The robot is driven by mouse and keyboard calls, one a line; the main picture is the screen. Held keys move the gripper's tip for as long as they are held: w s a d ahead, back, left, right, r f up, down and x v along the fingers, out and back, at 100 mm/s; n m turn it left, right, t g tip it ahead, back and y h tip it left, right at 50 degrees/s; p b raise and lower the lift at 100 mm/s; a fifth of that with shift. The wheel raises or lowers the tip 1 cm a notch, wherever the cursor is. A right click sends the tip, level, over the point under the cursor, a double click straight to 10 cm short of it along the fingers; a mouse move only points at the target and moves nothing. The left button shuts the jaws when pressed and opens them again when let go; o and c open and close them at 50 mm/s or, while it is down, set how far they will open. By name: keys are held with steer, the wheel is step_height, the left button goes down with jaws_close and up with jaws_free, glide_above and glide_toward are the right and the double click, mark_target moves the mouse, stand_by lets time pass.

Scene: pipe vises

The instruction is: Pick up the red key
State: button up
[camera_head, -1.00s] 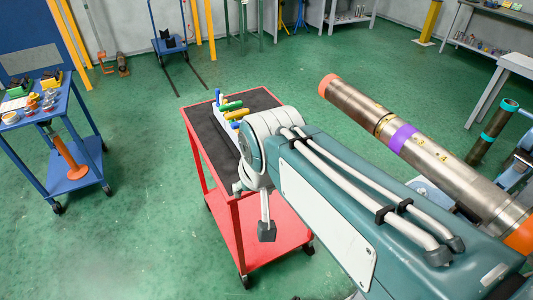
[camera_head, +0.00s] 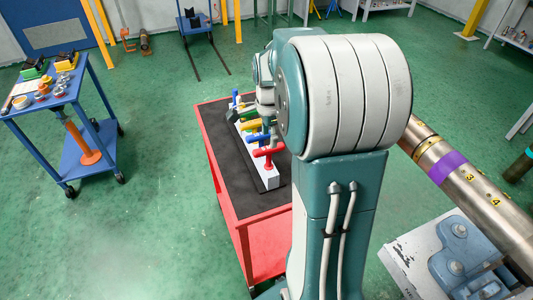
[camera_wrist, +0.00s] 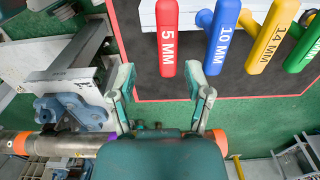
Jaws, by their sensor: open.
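The red key (camera_wrist: 167,45), marked 5 MM, is at the top centre in the wrist view. In the head view the red key (camera_head: 268,151) is at the near end of a row of coloured keys in a white holder (camera_head: 270,178). My gripper (camera_wrist: 160,72) is open, with one finger either side of the red key's near end in the picture. I cannot tell the height gap between them, and no grip shows. In the head view the gripper is hidden behind my arm.
A blue key (camera_wrist: 222,42), yellow key (camera_wrist: 271,38) and green key (camera_wrist: 303,45) stand right of the red one, the blue close by. The holder sits on a black mat (camera_head: 238,180) on a red cart (camera_head: 225,200). A steel pipe (camera_head: 470,180) lies right of my arm.

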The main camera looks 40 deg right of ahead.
mark_target(269, 147)
step_height(269, 147, down, 2)
steer(key=shift+d+f, duration=0.15)
steer(key=shift+f, duration=0.1)
steer(key=shift+d+f, duration=0.15)
steer(key=shift+f, duration=0.15)
steer(key=f, duration=0.4)
steer(key=shift+w+f, duration=0.25)
steer(key=shift+w, duration=0.15)
steer(key=shift+f, duration=0.3)
jaws_close()
